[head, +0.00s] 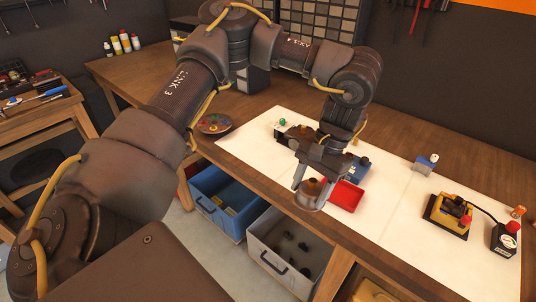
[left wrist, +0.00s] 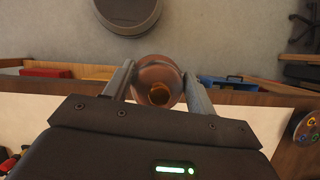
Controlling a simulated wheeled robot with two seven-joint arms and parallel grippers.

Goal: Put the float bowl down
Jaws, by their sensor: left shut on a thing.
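The float bowl (head: 308,198) is a small round copper-brown cup with a grey rim. My left gripper (head: 307,184) is shut on it, with one finger on each side. It also shows between the fingers in the left wrist view (left wrist: 158,84), with a dark orange round part in its middle. In the head view it appears at the bench's front edge, left of a red tray (head: 347,196). I cannot tell whether it touches anything below. My right gripper is in neither view.
A white mat (head: 400,205) covers much of the wooden bench (head: 484,165). A blue block (head: 361,168) sits behind the tray. A yellow-framed device (head: 436,213) stands at right. A blue crate (head: 204,204) and a grey crate (head: 257,262) are below. Bare mat lies right of the tray.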

